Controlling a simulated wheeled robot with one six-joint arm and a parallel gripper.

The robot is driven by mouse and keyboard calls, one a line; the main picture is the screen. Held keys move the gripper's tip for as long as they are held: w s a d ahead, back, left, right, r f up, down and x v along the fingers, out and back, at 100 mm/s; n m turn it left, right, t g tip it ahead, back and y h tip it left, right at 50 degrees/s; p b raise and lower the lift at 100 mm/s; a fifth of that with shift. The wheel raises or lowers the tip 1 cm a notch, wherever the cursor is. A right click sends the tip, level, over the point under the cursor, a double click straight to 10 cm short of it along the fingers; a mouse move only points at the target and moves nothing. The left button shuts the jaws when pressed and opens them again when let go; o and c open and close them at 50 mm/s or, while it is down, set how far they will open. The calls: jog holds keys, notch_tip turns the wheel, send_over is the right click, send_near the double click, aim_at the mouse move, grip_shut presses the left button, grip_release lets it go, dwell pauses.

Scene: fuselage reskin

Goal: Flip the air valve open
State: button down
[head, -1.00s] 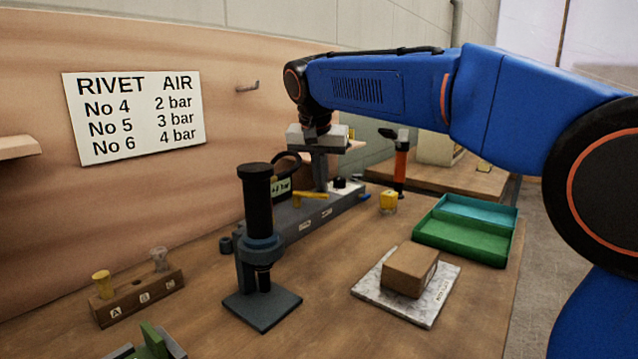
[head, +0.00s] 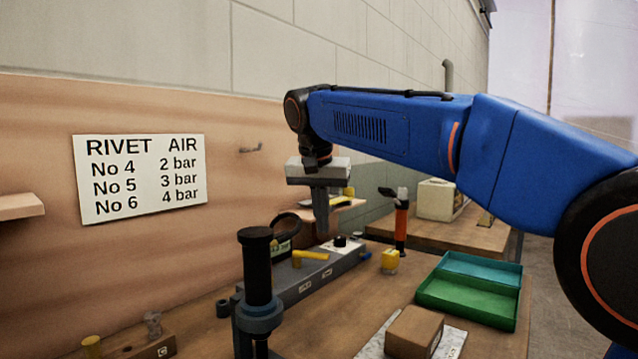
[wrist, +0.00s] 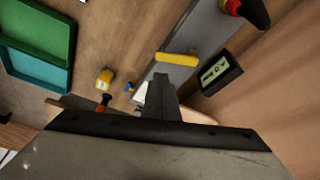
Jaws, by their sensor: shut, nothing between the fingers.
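The air valve's yellow lever (head: 311,256) sits on a long grey block (head: 325,274) at the back of the bench, lying at an angle across the block. It also shows in the wrist view (wrist: 177,59), just beyond my fingertips. My gripper (head: 322,234) is shut and empty, pointing down above the block, a little right of the lever. In the wrist view its fingers (wrist: 160,77) appear close to the lever but not clearly touching. A dark gauge (wrist: 216,73) with a small display stands beside the lever; its reading is too small to tell.
A black-and-grey upright tool (head: 257,280) stands in front of the block. A yellow cube-like part (head: 390,261), an orange-and-black tool (head: 401,222), a green tray (head: 465,300) and a brown box (head: 413,332) lie to the right. A pressure sign (head: 140,178) hangs behind.

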jog(key=d+v, duration=0.1)
jog(key=v, duration=0.9)
jog(key=shift+s+a+r, duration=0.15)
jog(key=shift+a+r, duration=0.1)
jog(key=shift+a, duration=0.25)
